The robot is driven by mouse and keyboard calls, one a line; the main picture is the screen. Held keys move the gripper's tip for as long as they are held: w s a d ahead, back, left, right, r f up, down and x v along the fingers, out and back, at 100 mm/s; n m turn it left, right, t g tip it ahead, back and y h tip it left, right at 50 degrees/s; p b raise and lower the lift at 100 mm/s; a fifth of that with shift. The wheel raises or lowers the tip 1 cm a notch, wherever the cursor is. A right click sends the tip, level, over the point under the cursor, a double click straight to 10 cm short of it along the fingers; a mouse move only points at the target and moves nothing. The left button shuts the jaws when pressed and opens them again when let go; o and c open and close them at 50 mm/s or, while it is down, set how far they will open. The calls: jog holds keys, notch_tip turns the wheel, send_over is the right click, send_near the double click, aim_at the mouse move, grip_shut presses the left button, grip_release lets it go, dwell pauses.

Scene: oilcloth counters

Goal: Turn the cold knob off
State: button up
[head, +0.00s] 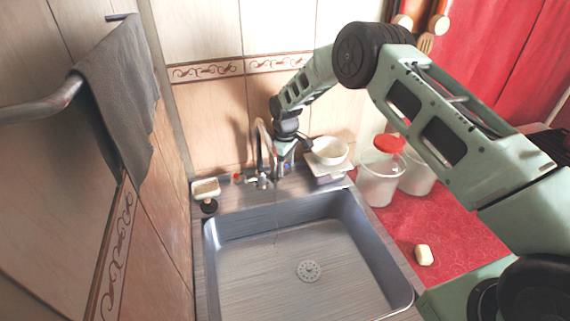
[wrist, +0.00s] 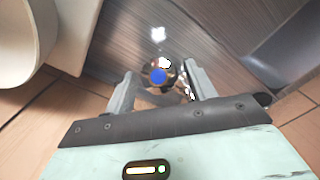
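The cold knob (wrist: 158,76) is a shiny metal knob with a blue cap. In the wrist view it sits between and just beyond the fingertips of my gripper (wrist: 160,88). The fingers are apart on either side of it, with gaps visible. In the head view my gripper (head: 285,158) points down at the right side of the faucet (head: 262,155), and the cold knob is mostly hidden there. The red-marked knob (head: 237,178) is on the faucet's left. A faint thin line, possibly water, hangs below the spout over the sink (head: 240,275).
A white bowl (head: 330,150) stands close to the right of my gripper. Jars with a red lid (head: 389,144) stand farther right. A soap dish (head: 206,188) is at the left sink corner. A grey towel (head: 120,95) hangs on the left wall. The sink basin is empty.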

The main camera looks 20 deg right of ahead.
jog(key=c, duration=0.7)
jog(key=shift+w+f+m+b, duration=0.1)
jog(key=shift+f+m+b, duration=0.25)
jog(key=shift+b, duration=0.6)
jog(key=shift+d+m+g+b, duration=0.1)
jog(key=shift+m+g+b, duration=0.25)
jog(key=shift+b, duration=0.3)
jog(key=shift+r+m+y+b, duration=0.15)
jog(key=shift+m+y+b, duration=0.35)
jog(key=shift+m+b, duration=0.15)
jog(key=shift+r+g, duration=0.2)
jog(key=shift+g, duration=0.05)
jog(key=o, duration=1)
jog(key=shift+r, duration=0.15)
